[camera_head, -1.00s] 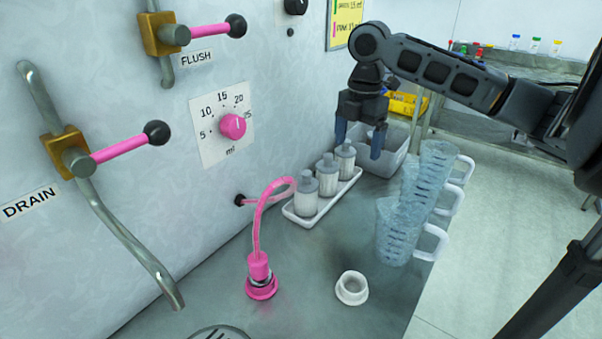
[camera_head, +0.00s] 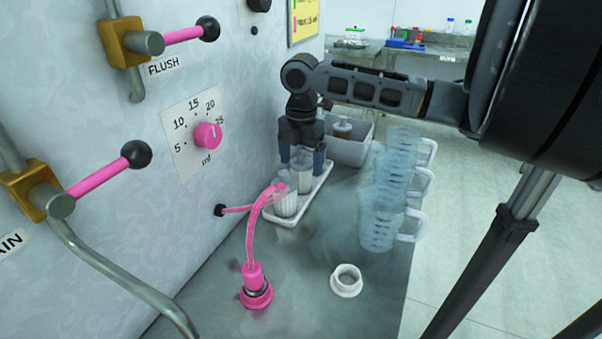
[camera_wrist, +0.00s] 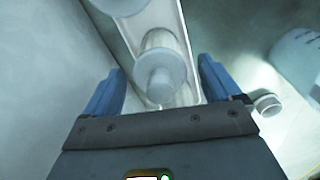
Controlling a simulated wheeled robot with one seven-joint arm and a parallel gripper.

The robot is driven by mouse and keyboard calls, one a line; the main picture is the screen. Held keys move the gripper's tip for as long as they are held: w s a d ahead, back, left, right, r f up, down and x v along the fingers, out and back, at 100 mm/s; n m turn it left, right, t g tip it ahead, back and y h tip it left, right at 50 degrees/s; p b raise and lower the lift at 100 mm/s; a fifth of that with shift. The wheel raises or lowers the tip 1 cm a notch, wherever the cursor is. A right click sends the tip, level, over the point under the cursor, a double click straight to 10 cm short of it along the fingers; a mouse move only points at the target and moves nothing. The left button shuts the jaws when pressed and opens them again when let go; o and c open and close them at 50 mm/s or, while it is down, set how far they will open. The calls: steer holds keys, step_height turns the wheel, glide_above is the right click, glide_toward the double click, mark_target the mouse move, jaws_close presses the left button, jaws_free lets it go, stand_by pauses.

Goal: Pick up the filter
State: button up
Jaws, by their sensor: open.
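White cylinders with grey, narrow-necked tops, which look like the filters, stand in a long white tray (camera_head: 272,219) by the panel wall. The front filter (camera_head: 285,205) is partly behind the pink hose. The filter behind it (camera_head: 304,178) is below my gripper (camera_head: 301,160). My gripper is open and points down, its blue fingers either side of that filter's top. In the wrist view, a filter (camera_wrist: 160,75) shows between the open fingers (camera_wrist: 160,88), with no clear contact. Another filter (camera_wrist: 123,4) is cut off at the top edge. A third filter in the tray is hidden by my gripper.
Clear measuring jugs (camera_head: 380,222) stand right of the tray. A grey bin (camera_head: 350,148) behind holds a similar capped cylinder (camera_head: 343,127). A pink hose fitting (camera_head: 256,290) and a white ring (camera_head: 346,282) are in front. Pink-handled valves (camera_head: 100,180) stick out from the wall.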

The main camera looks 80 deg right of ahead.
steer(key=shift+f, duration=0.3)
steer(key=shift+c, duration=0.3)
steer(key=c, duration=1.1)
steer(key=shift+r, duration=0.2)
